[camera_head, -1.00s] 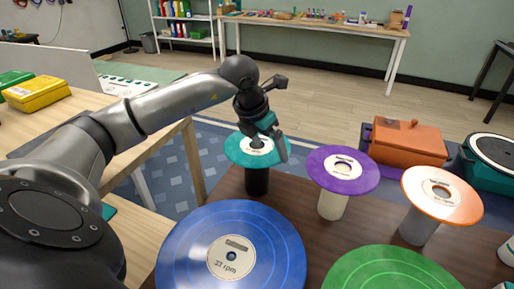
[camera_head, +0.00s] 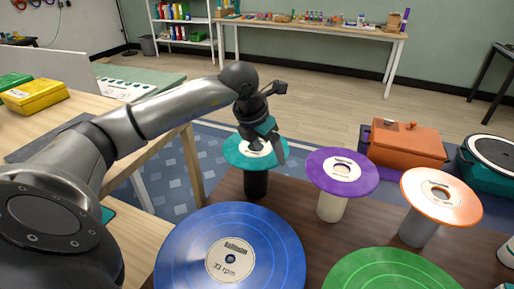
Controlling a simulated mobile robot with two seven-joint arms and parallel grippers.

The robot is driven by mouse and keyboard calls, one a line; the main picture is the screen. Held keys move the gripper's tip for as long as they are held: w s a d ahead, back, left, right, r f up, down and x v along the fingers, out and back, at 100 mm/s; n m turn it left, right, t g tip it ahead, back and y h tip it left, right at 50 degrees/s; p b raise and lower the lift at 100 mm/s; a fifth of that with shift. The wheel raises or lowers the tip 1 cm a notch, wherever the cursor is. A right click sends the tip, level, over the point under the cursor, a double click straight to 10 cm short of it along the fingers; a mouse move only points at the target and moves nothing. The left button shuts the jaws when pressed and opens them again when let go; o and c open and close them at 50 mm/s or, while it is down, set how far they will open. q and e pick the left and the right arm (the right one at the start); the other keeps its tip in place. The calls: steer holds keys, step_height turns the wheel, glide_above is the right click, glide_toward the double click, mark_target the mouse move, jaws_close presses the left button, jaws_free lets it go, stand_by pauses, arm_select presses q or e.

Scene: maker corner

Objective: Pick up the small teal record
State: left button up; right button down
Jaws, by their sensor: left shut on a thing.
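The small teal record (camera_head: 236,157) is at the back left of the brown table, at the top of a black stand (camera_head: 256,184). It has a white centre label, partly hidden by my gripper. My left gripper (camera_head: 268,150) reaches down over the record from above and is shut on it near its middle. Whether the record is clear of the stand cannot be told from this view. My right gripper is not in view.
A purple record (camera_head: 325,158) and an orange record (camera_head: 460,210) sit on pale stands to the right. A large blue record (camera_head: 185,245) and a green one (camera_head: 385,275) are in front. An orange case (camera_head: 405,145) stands behind.

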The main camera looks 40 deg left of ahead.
arm_select(q)
steer(key=shift+r, duration=0.1)
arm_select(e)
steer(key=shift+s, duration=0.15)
